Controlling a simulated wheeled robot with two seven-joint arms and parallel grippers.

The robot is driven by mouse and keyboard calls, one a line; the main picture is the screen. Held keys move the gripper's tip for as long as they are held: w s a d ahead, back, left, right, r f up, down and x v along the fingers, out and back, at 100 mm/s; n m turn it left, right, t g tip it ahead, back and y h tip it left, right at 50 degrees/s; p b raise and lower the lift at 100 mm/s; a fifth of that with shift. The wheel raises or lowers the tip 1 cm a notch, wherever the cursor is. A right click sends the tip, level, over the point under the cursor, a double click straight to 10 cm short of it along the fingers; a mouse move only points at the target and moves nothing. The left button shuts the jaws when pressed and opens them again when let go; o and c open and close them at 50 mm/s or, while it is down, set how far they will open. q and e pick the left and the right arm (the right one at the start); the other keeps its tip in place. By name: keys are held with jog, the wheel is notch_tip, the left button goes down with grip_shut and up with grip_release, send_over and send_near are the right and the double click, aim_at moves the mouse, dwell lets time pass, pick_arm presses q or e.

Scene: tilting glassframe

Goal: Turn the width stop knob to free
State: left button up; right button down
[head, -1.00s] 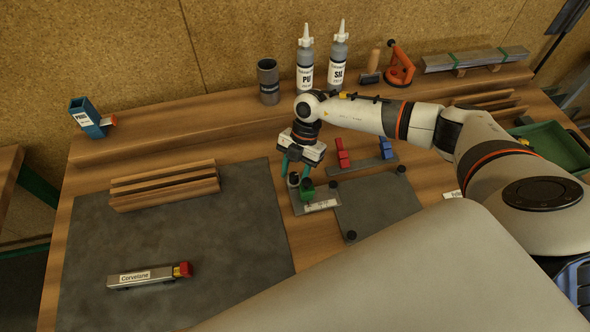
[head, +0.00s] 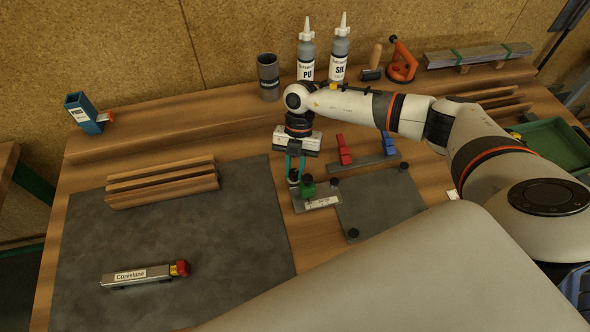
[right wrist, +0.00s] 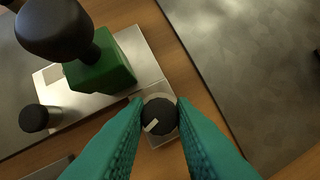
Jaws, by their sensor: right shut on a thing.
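The width stop knob (right wrist: 160,117) is a small round black knob with a white pointer mark. In the right wrist view the mark points to the lower left. The knob sits at the end of a metal plate (head: 322,202) that carries a pale label, too small to read. My right gripper (head: 294,176) points down over it, its teal fingers shut on the knob's sides. The knob also shows partly between the fingers in the head view (head: 293,175). A green block (right wrist: 103,68) with a black ball handle (right wrist: 55,27) stands beside it. My left gripper is not in view.
A grey plate (head: 380,205) with black knobs lies to the right.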

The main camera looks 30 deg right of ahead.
jog(key=n+b, duration=0.1)
jog(key=n, duration=0.1)
jog(key=n+h+b, duration=0.1)
jog(key=shift+w+a+f+n+g, duration=0.1)
jog(key=shift+w+n+g, duration=0.05)
jog(key=shift+n+g, duration=0.2)
jog(key=n+h+b, duration=0.1)
jog(key=n+b, duration=0.2)
jog(key=shift+n+h, duration=0.3)
jog(key=shift+n, duration=0.05)
jog(key=n+h+b, duration=0.1)
jog(key=n+b, duration=0.2)
jog(key=n, duration=0.1)
jog(key=shift+a+h, duration=0.15)
jog(key=shift+h, duration=0.25)
jog(key=shift+n+h+b, duration=0.4)
jog(key=shift+n+b, duration=0.6)
jog(key=shift+n, duration=0.3)
jog(key=shift+r, duration=0.2)
jog(key=c, duration=1.2)
grip_release()
jog(key=shift+a, duration=0.1)
jog(key=shift+c, duration=0.2)
